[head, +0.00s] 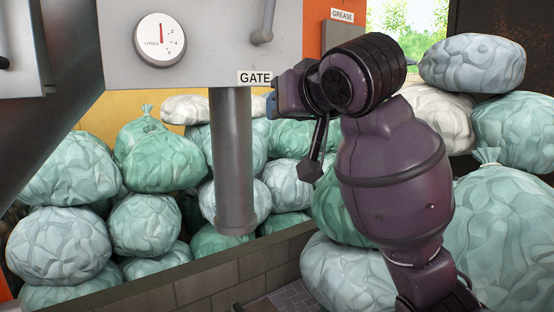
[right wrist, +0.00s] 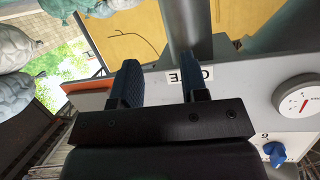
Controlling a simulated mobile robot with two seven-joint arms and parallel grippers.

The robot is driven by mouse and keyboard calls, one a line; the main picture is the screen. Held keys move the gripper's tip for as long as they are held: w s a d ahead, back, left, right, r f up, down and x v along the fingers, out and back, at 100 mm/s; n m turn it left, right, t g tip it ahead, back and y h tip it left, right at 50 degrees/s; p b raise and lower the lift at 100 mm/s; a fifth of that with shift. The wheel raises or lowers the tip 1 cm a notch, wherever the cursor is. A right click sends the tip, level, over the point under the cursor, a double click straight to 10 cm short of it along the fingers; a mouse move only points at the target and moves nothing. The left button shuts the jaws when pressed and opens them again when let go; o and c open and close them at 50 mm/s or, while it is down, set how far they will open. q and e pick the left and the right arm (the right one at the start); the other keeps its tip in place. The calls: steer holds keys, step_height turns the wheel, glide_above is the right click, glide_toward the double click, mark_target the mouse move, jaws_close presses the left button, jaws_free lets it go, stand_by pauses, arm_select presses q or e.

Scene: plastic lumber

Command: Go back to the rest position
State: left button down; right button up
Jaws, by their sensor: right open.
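My right arm rises on the right of the head view, bent at the wrist. Its gripper (head: 272,103) is beside the GATE label (head: 255,77) on the grey machine panel, partly hidden by the wrist. In the right wrist view the two blue fingers of the gripper (right wrist: 161,80) stand apart with nothing between them. The GATE label (right wrist: 190,75) shows there behind one finger, partly covered. I cannot tell whether a finger touches the panel. My left gripper is not in view.
A thick grey pipe (head: 233,160) hangs below the panel. A round dial (head: 160,40) and a grey handle (head: 262,22) are on the panel. A blue knob (right wrist: 275,153) shows in the wrist view. Filled green and white bags (head: 60,240) stand behind a low block wall (head: 215,280).

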steer(key=s+d+f+m+g+h, duration=0.1)
steer(key=d+f, duration=0.4)
steer(key=f, duration=0.6)
steer(key=s+d+f+m+g+h, duration=0.15)
steer(key=d+f, duration=0.35)
steer(key=f, duration=0.7)
steer(key=s+d+f+g+h, duration=0.15)
steer(key=d+f, duration=0.25)
steer(key=f, duration=0.7)
steer(key=s+d+f+g+h, duration=0.15)
steer(key=s+d+f, duration=0.25)
steer(key=s+f, duration=0.4)
steer(key=s+d+f+m+g+h, duration=0.15)
steer(key=s+d+f, duration=0.3)
steer(key=s, duration=0.55)
steer(key=s+d+f+g, duration=0.2)
steer(key=s+d+f, duration=0.1)
steer(key=s+f, duration=0.6)
steer(key=w+f+n+t, duration=0.1)
steer(key=w+f+t, duration=0.6)
steer(key=f, duration=0.2)
steer(key=shift+d+t, duration=0.2)
steer(key=shift+t, duration=0.1)
steer(key=shift+r, duration=0.1)
